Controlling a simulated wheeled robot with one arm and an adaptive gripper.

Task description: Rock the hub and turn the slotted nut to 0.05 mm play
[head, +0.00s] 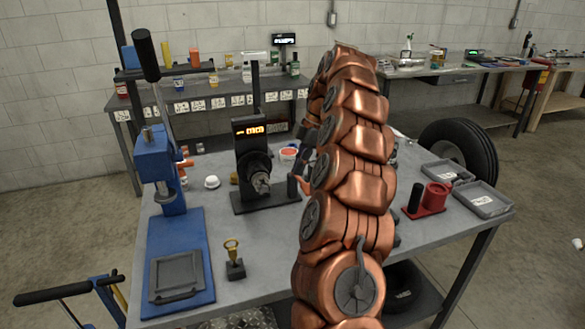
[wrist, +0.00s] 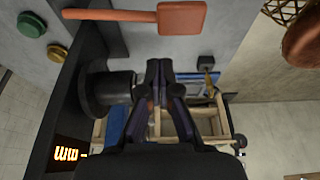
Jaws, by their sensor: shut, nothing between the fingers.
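The hub (head: 260,183) sits on a black stand (head: 250,160) with an orange-lit display (head: 255,129), in the middle of the grey bench. Its end faces the front right; I cannot make out the slotted nut or the digits. In the wrist view a dark round part, probably the hub (wrist: 108,92), is just left of my gripper (wrist: 160,66). My fingers are shut with nothing between them. I cannot tell whether they touch the part. Part of the lit display (wrist: 70,154) shows at lower left there. In the head view my copper arm hides most of my gripper.
A blue press (head: 160,165) stands at the bench's left. Grey trays (head: 482,199) and a red holder (head: 430,202) are at the right. A small yellow-topped part (head: 233,262) is at the front. An orange paddle-shaped tool (wrist: 182,18) lies near my fingers.

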